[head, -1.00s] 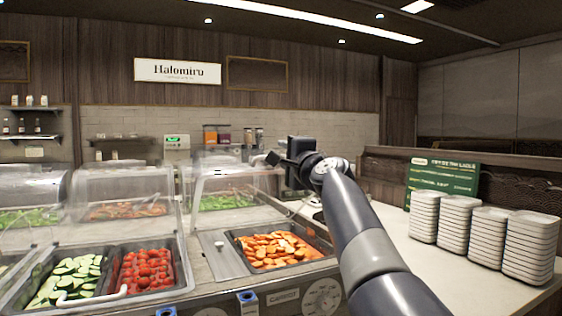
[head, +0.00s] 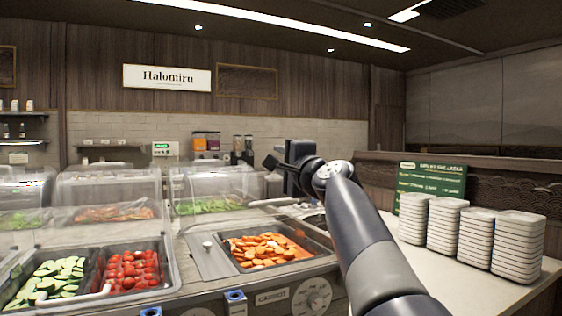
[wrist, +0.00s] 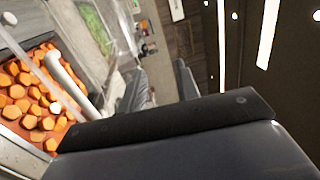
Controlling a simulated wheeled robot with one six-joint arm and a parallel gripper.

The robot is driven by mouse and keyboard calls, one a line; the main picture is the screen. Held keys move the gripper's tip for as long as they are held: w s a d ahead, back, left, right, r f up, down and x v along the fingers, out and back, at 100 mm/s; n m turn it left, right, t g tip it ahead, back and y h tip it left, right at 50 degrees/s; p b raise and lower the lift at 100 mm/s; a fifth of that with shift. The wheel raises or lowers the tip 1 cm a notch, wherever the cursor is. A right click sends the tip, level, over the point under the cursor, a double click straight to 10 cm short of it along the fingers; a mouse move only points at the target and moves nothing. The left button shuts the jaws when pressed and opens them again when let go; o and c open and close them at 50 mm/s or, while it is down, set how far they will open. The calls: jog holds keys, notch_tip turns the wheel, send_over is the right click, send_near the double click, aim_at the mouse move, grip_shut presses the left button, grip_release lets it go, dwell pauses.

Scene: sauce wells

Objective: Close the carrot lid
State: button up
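Orange carrot slices (head: 262,248) lie in a metal well at the middle of the head view, and the well is uncovered. A clear lid (head: 222,187) appears raised behind the well; its outline is faint. A pale bar handle (head: 272,202) shows at its right, left of my arm. My gripper (head: 273,162) is above and behind the carrot well, to the right of the lid, apart from the handle. In the wrist view my gripper (wrist: 160,70) has its two fingers spread with nothing between them. The carrots (wrist: 35,95) and a bar (wrist: 72,80) show at the left there.
Cucumber (head: 50,280) and tomato (head: 128,270) wells lie to the left, with clear covers behind. A label and dial (head: 312,296) are on the counter front. Stacks of white dishes (head: 470,235) and a green menu board (head: 432,188) stand on the right counter.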

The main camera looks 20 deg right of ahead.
jog(key=shift+c, duration=0.8)
jog(key=d+f+h+p, duration=0.1)
jog(key=d+h, duration=0.1)
jog(key=d+f+h+p, duration=0.1)
jog(key=d+h, duration=0.1)
jog(key=d+f+h+p, duration=0.1)
jog(key=d+p, duration=0.1)
jog(key=shift+s+f+g+h, duration=0.15)
jog(key=shift+f+g+h, duration=0.15)
jog(key=shift+h, duration=0.1)
grip_shut()
jog(key=n+t+y+p, duration=0.2)
jog(key=n+y+p, duration=0.55)
jog(key=n, duration=1.05)
send_near(264, 204)
notch_tip(264, 204, up, 3)
jog(key=s+h+p, duration=0.2)
jog(key=s, duration=0.1)
jog(key=shift+y, duration=0.25)
jog(key=w, duration=0.3)
jog(key=w+a, duration=0.1)
jog(key=w, duration=0.2)
jog(key=w+a+p, duration=0.1)
jog(key=w, duration=0.2)
jog(key=shift+w+f, duration=0.3)
jog(key=shift+s+f, duration=0.1)
jog(key=shift+f, duration=0.45)
